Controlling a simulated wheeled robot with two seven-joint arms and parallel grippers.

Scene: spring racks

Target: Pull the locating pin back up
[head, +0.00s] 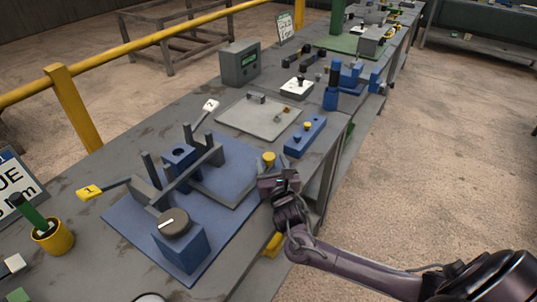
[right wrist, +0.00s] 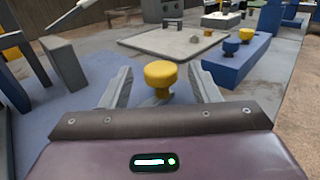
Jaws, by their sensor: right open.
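The locating pin appears to be the yellow round knob (head: 268,158) on a stem at the right edge of the blue fixture plate (head: 222,232). My right gripper (head: 272,172) is right at the knob, on its near side. In the right wrist view the knob (right wrist: 160,74) stands upright between the two spread fingers of the gripper (right wrist: 161,82), with a visible gap on each side. The gripper is open and holds nothing. My left gripper is not in view.
The plate carries grey posts, a blue block (head: 180,155), a dial box (head: 180,248) and levers tagged 1 (head: 89,192) and 2 (head: 210,106). Beyond are a grey tray (head: 248,127) and a blue block with a yellow knob (head: 306,137). Open floor lies right of the bench.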

